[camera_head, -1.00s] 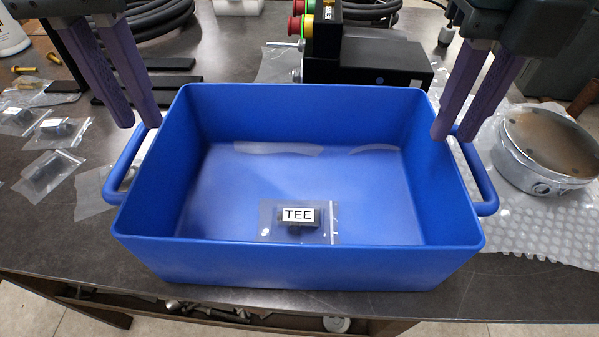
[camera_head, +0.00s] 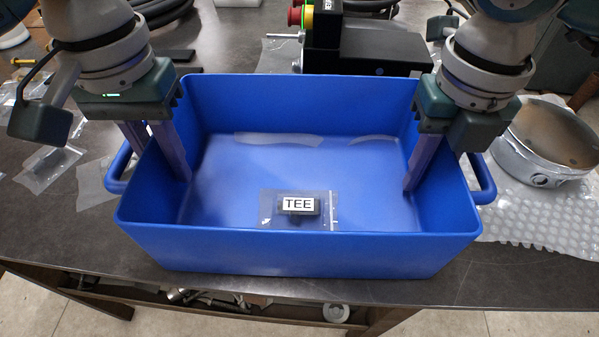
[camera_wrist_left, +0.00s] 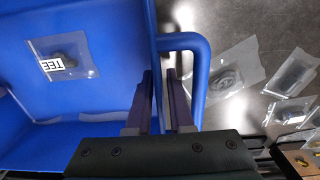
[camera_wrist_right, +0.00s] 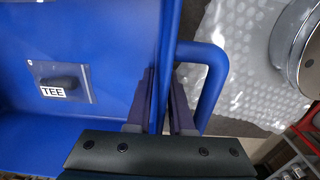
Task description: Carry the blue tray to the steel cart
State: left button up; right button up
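The blue tray (camera_head: 300,252) sits on the dark bench, with a loop handle at its left (camera_head: 115,172) and right (camera_head: 485,180) ends. A clear bag labelled TEE (camera_head: 298,209) lies inside it. My left gripper (camera_head: 160,160) straddles the left wall, one finger inside and one outside; its fingers also show in the left wrist view (camera_wrist_left: 158,100). My right gripper (camera_head: 425,165) straddles the right wall the same way, as the right wrist view (camera_wrist_right: 164,100) shows. Both look open, with a small gap around the wall. The right outer finger is mostly hidden in the head view.
A round metal part (camera_head: 545,145) on bubble wrap stands close right of the tray. A black box (camera_head: 365,50) with a red and yellow button is behind. Small clear bags (camera_head: 48,168) lie to the left. The bench's front edge is just before the tray.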

pick_arm(q)
jog(key=shift+f, duration=0.1)
jog(key=shift+c, duration=0.3)
pick_arm(e)
jog(key=shift+f, duration=0.1)
jog(key=shift+c, duration=0.3)
pick_arm(q)
grip_shut()
pick_arm(e)
grip_shut()
dwell(0.5)
